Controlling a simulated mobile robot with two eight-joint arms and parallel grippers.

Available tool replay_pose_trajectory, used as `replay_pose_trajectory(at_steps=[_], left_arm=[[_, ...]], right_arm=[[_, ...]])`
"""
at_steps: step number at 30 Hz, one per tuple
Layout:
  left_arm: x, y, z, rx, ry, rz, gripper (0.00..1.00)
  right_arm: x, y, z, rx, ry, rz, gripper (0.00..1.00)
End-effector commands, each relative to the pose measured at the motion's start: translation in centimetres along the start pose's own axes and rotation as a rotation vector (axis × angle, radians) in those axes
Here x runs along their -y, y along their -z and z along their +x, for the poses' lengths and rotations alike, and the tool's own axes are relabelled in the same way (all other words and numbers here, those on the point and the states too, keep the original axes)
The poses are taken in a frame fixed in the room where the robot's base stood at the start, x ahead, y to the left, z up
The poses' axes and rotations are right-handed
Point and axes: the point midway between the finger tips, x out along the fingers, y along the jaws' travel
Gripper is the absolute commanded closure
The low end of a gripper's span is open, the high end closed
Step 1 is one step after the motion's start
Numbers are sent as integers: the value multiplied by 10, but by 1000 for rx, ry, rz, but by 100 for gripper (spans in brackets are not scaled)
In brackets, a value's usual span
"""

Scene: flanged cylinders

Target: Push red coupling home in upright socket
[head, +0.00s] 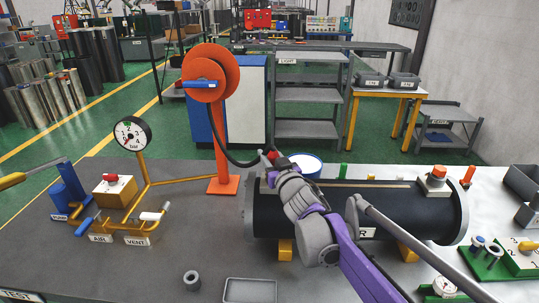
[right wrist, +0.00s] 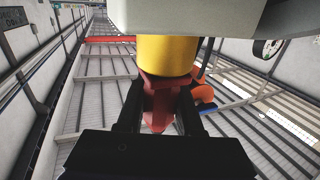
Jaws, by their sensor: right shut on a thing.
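The red coupling (head: 276,155) shows as a small red piece at the tip of my right gripper (head: 271,166), above the left end of the black flanged cylinder (head: 385,205). In the right wrist view the gripper (right wrist: 160,105) is shut on the red coupling (right wrist: 158,88), which lies against the end of a yellow round part (right wrist: 166,55). I cannot tell whether that part is the socket. In the head view the upright socket cannot be made out; my right gripper and arm cover that area. A black hose (head: 225,150) runs from the orange reel to the gripper. My left gripper is not in view.
A pressure gauge (head: 132,134) and a blue pump (head: 66,190) on yellow pipes stand at left. A grey tray (head: 250,291) and a grey ring (head: 191,281) lie in front. The left-centre bench is mostly clear.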

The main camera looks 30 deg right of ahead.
Motion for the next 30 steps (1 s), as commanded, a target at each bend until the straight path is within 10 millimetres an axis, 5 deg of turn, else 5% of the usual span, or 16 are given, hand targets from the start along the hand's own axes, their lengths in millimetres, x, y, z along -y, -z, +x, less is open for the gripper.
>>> replay_pose_trajectory(at_steps=[5, 6, 11, 30], left_arm=[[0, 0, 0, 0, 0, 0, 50], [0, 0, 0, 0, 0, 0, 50], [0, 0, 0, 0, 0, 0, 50], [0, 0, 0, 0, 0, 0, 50]], right_arm=[[0, 0, 0, 0, 0, 0, 100], [0, 0, 0, 0, 0, 0, 58], [0, 0, 0, 0, 0, 0, 30], [0, 0, -20, 0, -1, 0, 30]])
